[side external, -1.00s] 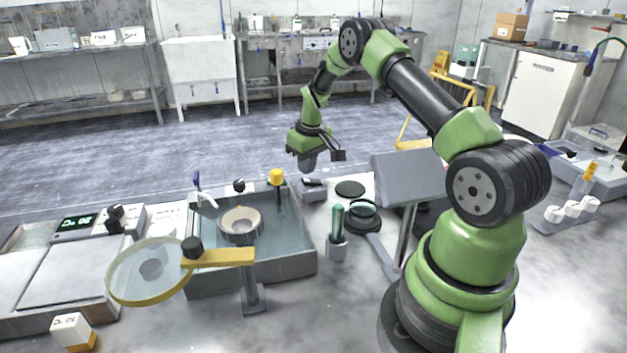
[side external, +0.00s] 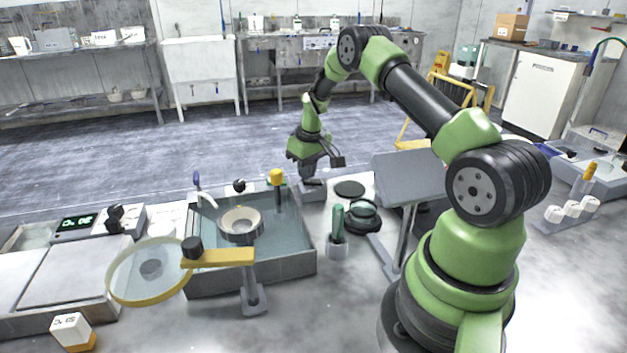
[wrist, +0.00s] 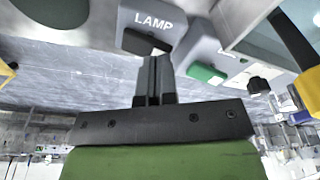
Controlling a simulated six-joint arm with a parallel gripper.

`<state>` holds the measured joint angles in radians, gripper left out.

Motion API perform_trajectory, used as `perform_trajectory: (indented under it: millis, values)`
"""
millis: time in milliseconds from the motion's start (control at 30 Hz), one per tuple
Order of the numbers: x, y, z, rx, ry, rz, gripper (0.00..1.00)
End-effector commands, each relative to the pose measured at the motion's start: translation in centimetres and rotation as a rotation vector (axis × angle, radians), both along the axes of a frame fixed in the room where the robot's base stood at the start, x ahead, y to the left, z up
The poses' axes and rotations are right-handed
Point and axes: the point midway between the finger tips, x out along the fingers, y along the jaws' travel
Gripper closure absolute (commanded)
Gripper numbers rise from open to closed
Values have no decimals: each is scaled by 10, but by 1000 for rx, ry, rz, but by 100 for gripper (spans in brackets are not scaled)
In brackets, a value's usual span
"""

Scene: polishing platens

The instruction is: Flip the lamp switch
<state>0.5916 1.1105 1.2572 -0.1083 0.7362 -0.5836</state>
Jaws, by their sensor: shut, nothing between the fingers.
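The lamp switch is a grey box (wrist: 187,22) marked LAMP with a black rocker (wrist: 146,42), at the top of the wrist view. In the side view the grey switch box (side external: 313,195) sits on the bench just right of the water basin. My gripper (wrist: 154,61) is shut and empty, its fingertips close to the rocker's near edge; I cannot tell whether they touch. In the side view my gripper (side external: 308,176) points down right at the box and partly hides it.
A second grey box with a green rocker (wrist: 205,72) stands beside the lamp box in the wrist view. The basin (side external: 300,262) with a yellow-topped post (side external: 277,176) is to the left. A dark disc (side external: 350,188) and a green-handled tool (side external: 338,222) are to the right.

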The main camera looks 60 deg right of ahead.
Motion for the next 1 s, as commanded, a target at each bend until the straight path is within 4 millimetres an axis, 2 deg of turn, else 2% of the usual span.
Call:
perform_trajectory:
  millis: [667,1000]
  values:
    - [0,0,-9,0,1,0,100]
    - [0,0,18,-1,-1,0,100]
